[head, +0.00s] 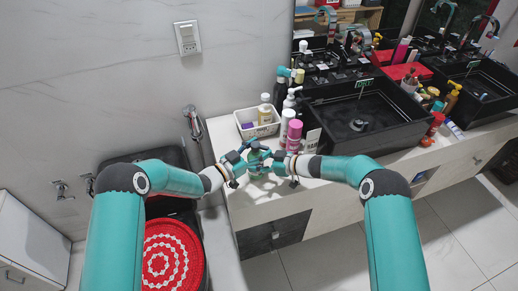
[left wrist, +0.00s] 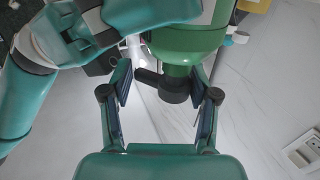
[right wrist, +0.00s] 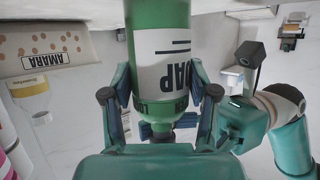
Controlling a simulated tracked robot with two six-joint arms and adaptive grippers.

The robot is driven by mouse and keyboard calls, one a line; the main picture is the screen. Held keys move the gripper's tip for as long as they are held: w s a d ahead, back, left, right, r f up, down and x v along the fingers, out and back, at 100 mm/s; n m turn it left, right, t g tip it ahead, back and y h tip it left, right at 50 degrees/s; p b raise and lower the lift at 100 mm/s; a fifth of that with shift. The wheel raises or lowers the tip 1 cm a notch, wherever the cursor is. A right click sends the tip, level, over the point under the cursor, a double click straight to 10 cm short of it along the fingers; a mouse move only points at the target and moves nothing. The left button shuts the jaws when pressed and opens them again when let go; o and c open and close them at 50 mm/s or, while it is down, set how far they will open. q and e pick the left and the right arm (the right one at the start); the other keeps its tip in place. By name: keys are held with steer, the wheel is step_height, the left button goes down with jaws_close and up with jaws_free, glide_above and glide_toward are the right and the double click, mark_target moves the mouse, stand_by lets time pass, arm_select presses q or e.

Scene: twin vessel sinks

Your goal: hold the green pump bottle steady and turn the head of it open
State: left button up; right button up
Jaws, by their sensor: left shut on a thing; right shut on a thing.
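My right gripper (head: 273,162) is shut around the bottle's body, with a finger on each side. The black pump head (left wrist: 173,87) lies between the fingers of my left gripper (head: 246,158), which is shut on it. In the head view the two grippers meet at the counter's front left part and mostly hide the bottle.
A white basket (head: 243,131) with small bottles stands just behind the grippers. A pink-capped bottle (head: 294,134) and a white box (head: 312,140) stand close to the right gripper. The black left sink (head: 372,134) is to the right. A red patterned lid (head: 172,258) is at lower left.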

arm_select(q)
steer(key=m+g+h, duration=0.1)
steer(key=m+g, duration=0.1)
steer(key=m+g+h, duration=0.1)
steer(key=g, duration=0.2)
steer(key=a+m+g+h, duration=0.1)
steer(key=m+g+h, duration=0.1)
steer(key=shift+m+g, duration=0.3)
steer(key=shift+g, duration=0.4)
steer(key=o, duration=0.9)
steer(key=shift+c, duration=0.2)
steer(key=shift+d, duration=0.1)
steer(key=shift+s, duration=0.1)
steer(key=s+a, duration=0.2)
steer(key=a, duration=1)
steer(key=shift+s+d, duration=0.1)
